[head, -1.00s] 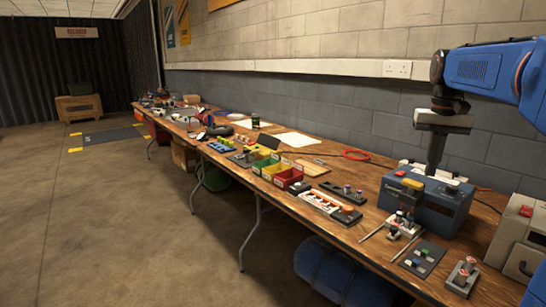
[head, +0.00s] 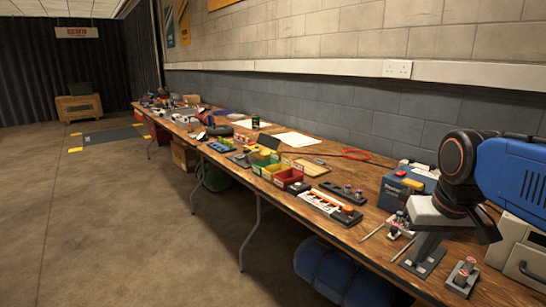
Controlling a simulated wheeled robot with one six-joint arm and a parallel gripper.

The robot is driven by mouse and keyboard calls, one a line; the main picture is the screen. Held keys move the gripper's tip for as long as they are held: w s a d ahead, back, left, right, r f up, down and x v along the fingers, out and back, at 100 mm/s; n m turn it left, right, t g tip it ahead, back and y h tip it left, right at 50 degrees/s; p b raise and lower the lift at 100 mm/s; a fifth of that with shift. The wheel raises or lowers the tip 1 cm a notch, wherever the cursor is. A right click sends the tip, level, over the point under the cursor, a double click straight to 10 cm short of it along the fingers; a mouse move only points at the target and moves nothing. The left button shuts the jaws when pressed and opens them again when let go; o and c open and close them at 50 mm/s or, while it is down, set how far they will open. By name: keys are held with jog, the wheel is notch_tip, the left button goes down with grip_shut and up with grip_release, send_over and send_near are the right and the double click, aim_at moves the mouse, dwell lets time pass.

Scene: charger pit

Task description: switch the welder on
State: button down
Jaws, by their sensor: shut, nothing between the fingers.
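No thing in view carries a label that I can read as welder. A blue box (head: 397,193) with a yellow piece on top stands on the bench at the right, partly behind my arm. A cream-grey box (head: 528,252) stands at the right edge; my arm hides its top. My gripper (head: 424,256) is shut and empty, pointing down over a dark switch plate (head: 433,268) near the bench's front edge. It hides most of the plate and its switches. Whether it touches the plate I cannot tell.
A small plate with two red-topped knobs (head: 464,274) lies just right of my gripper. A stand with upright pieces (head: 396,226) is close on its left. The wooden bench (head: 345,235) runs far left, with bins and several tools. A wall is behind.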

jog(key=s+a+f+n+t, duration=0.1)
jog(key=s+a+f, duration=0.1)
jog(key=s+f, duration=0.6)
jog(key=shift+s+a+f, duration=0.2)
jog(key=shift+a+f, duration=0.1)
jog(key=shift+f, duration=0.45)
jog(key=shift+r, duration=0.1)
